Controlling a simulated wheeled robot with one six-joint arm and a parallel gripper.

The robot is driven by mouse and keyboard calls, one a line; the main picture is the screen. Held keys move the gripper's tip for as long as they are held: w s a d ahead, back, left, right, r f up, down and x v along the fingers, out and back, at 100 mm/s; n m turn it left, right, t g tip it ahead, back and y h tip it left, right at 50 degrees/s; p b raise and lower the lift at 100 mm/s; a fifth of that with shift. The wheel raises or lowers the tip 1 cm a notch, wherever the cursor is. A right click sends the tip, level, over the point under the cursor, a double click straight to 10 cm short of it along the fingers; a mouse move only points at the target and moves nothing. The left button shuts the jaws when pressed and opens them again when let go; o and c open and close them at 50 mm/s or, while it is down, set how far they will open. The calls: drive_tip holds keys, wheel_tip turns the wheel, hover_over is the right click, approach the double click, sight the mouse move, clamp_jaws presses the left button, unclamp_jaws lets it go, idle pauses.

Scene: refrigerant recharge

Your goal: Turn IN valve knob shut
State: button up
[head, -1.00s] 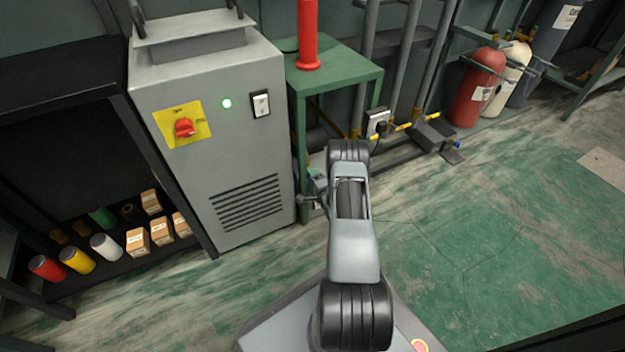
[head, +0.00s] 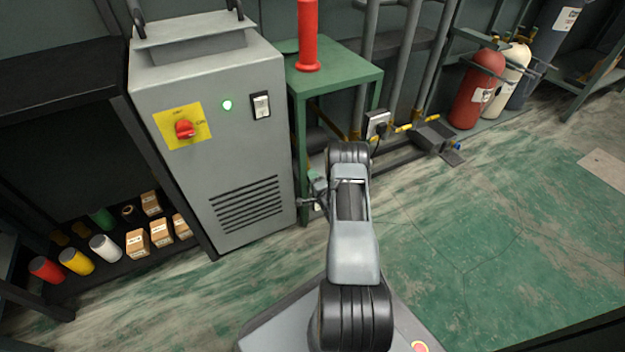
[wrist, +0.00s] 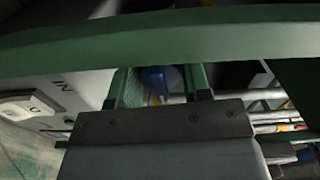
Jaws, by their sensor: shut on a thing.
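The blue valve knob (wrist: 154,82) shows in the wrist view between the two green-padded fingers of my gripper (wrist: 164,80). My gripper is shut on it. In the head view my wrist (head: 317,190) is low beside the right side of the grey cabinet, at the green stand. The knob is not visible there, and my arm covers part of that area.
A green bar (wrist: 150,38) crosses the wrist view close above the fingers. The green stand (head: 340,75) carries a red cylinder (head: 308,35). The grey cabinet (head: 215,150) is to the left. Pipes and gas bottles (head: 477,90) stand at the back right. Floor at right is open.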

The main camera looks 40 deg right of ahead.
drive_tip(key=shift+n, duration=0.3)
drive_tip(key=o, duration=0.9)
drive_tip(key=shift+s+a+p, duration=0.3)
drive_tip(key=shift+s+p, duration=0.5)
drive_tip(key=shift+s, duration=1.5)
drive_tip(key=shift+s+a+p, duration=0.35)
drive_tip(key=shift+s+p, duration=0.5)
drive_tip(key=shift+s, duration=1.4)
drive_tip(key=shift+s+a+p, duration=0.3)
drive_tip(key=shift+s+p, duration=0.5)
drive_tip(key=shift+s, duration=1.5)
